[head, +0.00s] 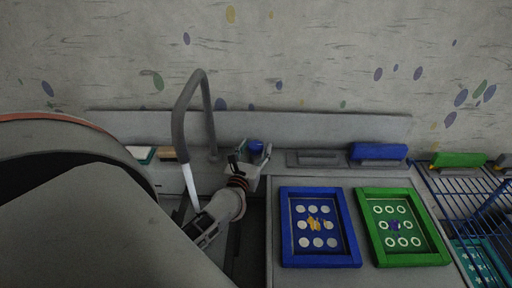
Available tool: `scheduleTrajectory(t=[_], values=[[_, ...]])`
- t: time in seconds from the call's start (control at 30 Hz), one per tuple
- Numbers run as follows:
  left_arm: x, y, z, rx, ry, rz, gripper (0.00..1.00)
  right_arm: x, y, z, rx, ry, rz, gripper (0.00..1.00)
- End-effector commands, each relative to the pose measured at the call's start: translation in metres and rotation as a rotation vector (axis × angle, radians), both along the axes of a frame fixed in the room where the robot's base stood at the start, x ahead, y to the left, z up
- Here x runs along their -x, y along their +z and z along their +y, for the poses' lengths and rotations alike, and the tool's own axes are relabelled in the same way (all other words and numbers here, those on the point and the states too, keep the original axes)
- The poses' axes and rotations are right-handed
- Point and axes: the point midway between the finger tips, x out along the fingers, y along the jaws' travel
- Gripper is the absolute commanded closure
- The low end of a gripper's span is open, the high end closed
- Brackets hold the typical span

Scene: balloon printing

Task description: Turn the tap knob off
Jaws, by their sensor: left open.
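The tap is a grey curved spout (178,128) at left centre, rising in front of the wall. A white stream of water (191,186) runs down from its end. I cannot tell whether the fingers touch the knob. The gripper partly hides the knob's lower part. My right gripper is not in view.
A blue-framed screen (320,262) and a green-framed screen (411,260) lie on the counter at right. Behind them are a grey block (314,158) and a blue-handled tool (378,152). A blue wire rack (470,210) stands at far right. A speckled wall is behind.

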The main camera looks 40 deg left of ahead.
Motion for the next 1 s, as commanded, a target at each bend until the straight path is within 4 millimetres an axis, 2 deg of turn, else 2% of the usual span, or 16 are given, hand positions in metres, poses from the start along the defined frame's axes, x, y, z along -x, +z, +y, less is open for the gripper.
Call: scheduleTrajectory(t=[0.33,0.4,0.5,0.77,1.0], values=[[-0.0044,0.0004,0.0023,-0.001,0.0,0.0,0.47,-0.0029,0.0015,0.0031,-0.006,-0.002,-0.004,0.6],[-0.0044,0.0004,0.0023,-0.001,0.0,0.0,0.65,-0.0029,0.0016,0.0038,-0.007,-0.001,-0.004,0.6],[-0.0044,0.0004,0.0023,-0.001,0.0,0.0,0.86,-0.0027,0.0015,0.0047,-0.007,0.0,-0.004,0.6],[-0.0042,0.0004,0.0028,-0.002,-0.012,0.0,0.86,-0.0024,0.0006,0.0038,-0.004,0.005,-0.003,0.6],[-0.0039,-0.0006,0.0037,-0.007,-0.1,0.002,0.86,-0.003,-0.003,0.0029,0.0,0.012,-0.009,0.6]])
